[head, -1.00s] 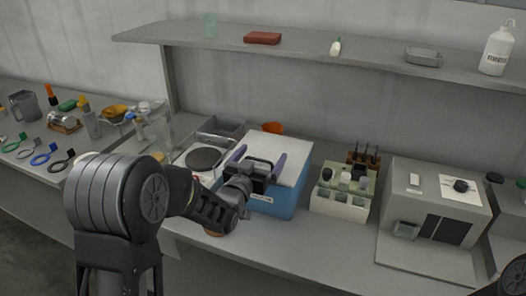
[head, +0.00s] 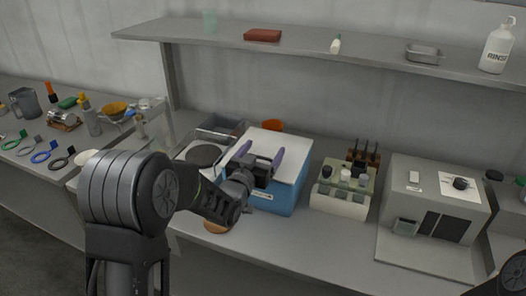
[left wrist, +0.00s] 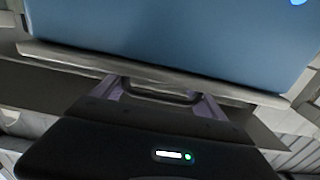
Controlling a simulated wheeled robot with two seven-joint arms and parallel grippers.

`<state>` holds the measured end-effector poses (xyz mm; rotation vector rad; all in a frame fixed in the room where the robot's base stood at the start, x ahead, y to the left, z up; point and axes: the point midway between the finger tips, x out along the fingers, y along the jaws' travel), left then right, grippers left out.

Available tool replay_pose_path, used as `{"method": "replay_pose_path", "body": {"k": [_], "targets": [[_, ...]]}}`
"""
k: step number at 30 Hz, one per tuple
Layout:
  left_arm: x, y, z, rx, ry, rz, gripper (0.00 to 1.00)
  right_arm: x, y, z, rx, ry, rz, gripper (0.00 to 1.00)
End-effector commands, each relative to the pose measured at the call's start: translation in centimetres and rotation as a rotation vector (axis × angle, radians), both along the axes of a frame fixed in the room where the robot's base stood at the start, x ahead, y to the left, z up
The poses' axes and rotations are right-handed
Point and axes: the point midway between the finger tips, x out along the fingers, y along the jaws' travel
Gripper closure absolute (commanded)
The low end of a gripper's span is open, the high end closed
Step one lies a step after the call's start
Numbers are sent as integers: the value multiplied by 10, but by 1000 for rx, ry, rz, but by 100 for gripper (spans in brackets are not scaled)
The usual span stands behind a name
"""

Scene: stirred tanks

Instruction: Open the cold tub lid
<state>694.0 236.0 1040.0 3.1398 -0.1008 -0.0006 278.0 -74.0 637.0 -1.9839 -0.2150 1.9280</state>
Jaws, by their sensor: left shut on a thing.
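The cold tub (head: 283,198) is a blue box with a white lid (head: 285,142), in the middle of the bench. My left gripper (head: 260,160) is at the lid's front edge, its two purple fingers pointing toward the back of the bench. It is shut on the lid's dark handle (left wrist: 160,95), which shows between the fingers in the left wrist view. The lid lies over the tub; I cannot tell whether its front edge is slightly raised. The tub's inside is hidden. My right gripper is out of view.
A balance with a round dark pan (head: 203,155) stands close on the left. A rack of jars (head: 341,192) stands to the right, then a grey machine (head: 436,205). An orange item (head: 272,125) is behind the tub. A shelf (head: 330,50) runs above the back.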

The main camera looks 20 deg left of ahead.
Motion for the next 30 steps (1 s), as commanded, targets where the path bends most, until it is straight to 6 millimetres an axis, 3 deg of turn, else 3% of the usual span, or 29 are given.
{"method": "replay_pose_path", "body": {"k": [16,23,30], "targets": [[0,0,0,0,0,0,91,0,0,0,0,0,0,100],[1,0,5,0,13,0,91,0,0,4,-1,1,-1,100],[5,0,22,6,92,0,91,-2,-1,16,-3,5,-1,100]]}}
